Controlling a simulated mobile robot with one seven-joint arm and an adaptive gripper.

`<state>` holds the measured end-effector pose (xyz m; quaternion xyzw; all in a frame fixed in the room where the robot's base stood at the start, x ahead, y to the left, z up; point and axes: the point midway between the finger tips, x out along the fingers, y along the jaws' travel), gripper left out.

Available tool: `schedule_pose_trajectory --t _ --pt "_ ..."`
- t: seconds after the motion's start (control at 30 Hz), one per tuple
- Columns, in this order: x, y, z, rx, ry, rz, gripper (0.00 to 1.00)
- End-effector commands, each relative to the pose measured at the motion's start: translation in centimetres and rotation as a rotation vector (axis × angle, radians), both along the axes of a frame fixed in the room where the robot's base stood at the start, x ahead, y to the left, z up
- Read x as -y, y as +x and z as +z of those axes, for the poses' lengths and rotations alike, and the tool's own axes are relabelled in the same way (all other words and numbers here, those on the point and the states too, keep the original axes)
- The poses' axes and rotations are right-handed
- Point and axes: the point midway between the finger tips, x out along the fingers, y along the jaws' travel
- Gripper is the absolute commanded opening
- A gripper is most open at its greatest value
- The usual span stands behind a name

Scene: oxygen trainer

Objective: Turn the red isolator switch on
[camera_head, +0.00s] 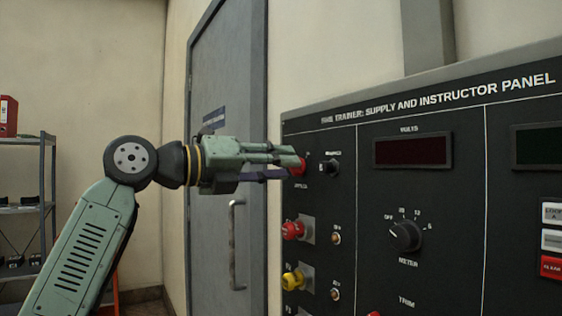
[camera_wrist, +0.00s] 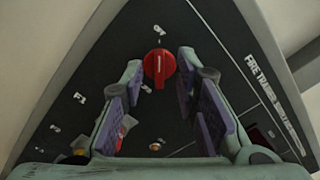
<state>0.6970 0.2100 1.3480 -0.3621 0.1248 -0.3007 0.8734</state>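The red isolator switch (camera_head: 298,168) is a round red knob at the upper left of the black panel. In the wrist view the red switch (camera_wrist: 160,67) shows between the fingertips, its grip bar and pale mark pointing down the picture. My gripper (camera_head: 290,163) reaches the panel from the left, one finger above the other, with its tips at the knob. In the wrist view my gripper (camera_wrist: 160,72) has its fingers apart on either side of the knob. I cannot tell whether either tip touches it. The fingers partly hide the knob in the head view.
Below are a red knob (camera_head: 293,229) and a yellow knob (camera_head: 292,280). A small black knob (camera_head: 330,167) is close to the right of my fingertips. The meter dial (camera_head: 404,236) and dark volts display (camera_head: 413,150) are farther right. A grey door (camera_head: 228,95) stands behind my gripper.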

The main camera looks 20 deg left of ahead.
Motion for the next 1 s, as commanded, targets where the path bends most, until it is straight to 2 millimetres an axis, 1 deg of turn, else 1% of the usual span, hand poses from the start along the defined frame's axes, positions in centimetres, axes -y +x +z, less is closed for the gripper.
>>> schedule_pose_trajectory --t 0.1,0.37,0.8,1.0 --pt "0.36 0.48 -0.01 -0.001 0.000 0.001 0.28" --pt "0.41 0.57 -0.06 0.000 0.000 0.000 0.28" --pt "0.40 0.54 -0.04 0.000 0.000 0.000 0.00" --pt "0.40 0.54 -0.03 0.000 0.000 0.000 0.00"
